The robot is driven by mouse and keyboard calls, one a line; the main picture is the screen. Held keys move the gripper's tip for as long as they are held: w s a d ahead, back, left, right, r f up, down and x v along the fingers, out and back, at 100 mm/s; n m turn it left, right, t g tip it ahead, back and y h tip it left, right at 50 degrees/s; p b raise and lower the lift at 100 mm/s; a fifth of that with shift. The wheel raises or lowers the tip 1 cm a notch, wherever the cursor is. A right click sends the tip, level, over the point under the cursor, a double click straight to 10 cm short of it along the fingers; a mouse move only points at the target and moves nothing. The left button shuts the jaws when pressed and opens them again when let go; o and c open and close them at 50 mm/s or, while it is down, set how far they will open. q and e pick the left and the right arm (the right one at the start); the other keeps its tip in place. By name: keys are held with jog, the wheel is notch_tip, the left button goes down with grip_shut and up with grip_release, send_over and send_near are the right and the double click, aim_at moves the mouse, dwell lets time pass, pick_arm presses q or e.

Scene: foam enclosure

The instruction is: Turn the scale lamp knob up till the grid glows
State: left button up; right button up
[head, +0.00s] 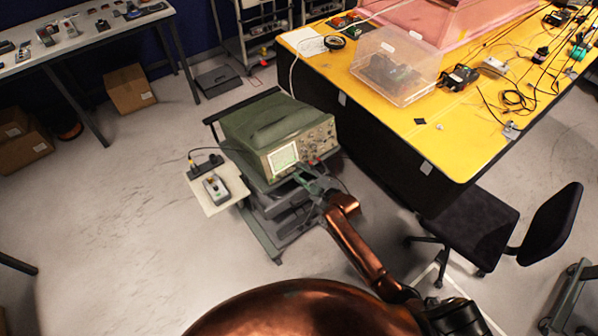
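A green oscilloscope (262,128) stands on a dark cart in the middle of the head view, its front panel facing the lower right. Its screen (284,158) is pale with a faint grid; I cannot tell whether it is lit from within. Several small knobs sit on the panel (315,142) right of the screen. The scale lamp knob is too small to pick out. My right gripper (309,181) is at the lower edge of the front panel, below and right of the screen. Its fingers are too small to read, and I cannot tell whether it touches anything. My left gripper is out of view.
A pale side shelf (205,198) left of the cart holds a grey handheld device (216,187) and a dark cable piece. A yellow table (440,125) with a clear box (395,65) stands behind right. A black chair (490,225) is at right. Floor left of the cart is clear.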

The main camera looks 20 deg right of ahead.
jog(key=shift+w, duration=0.2)
grip_shut()
dwell(0.4)
